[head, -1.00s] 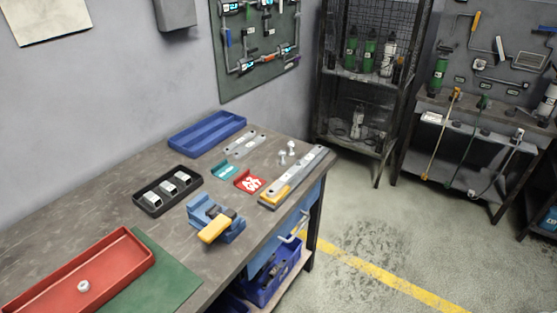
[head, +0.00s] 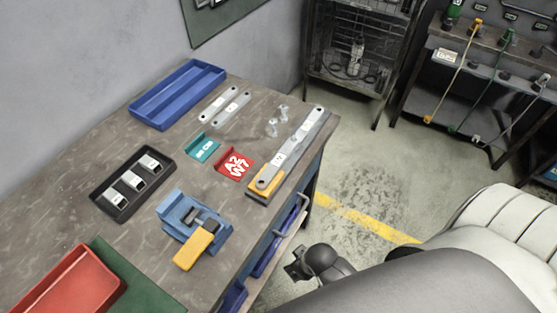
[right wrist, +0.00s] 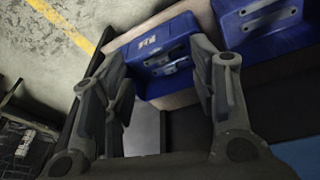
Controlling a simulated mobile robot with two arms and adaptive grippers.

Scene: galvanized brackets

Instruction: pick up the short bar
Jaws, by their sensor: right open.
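Two grey flat bars with holes lie side by side near the blue tray; one bar (head: 217,104) looks slightly shorter than the other bar (head: 233,110). A longer grey bar (head: 292,148) lies along the table's right edge, its near end over a yellow block (head: 265,187). I cannot tell for certain which is the short bar. My right gripper (head: 297,267) is off the table's right side, below and away from the bars. In the right wrist view my right gripper (right wrist: 158,68) is open and empty. My left gripper is not in view.
The table (head: 80,230) also holds a blue tray (head: 178,95), a black tray of metal brackets (head: 98,190), a blue-and-yellow clamp (head: 172,212), teal and red brackets (head: 235,163), bolts (head: 272,127) and a red tray (head: 68,285). Blue bins (right wrist: 150,42) sit under the table.

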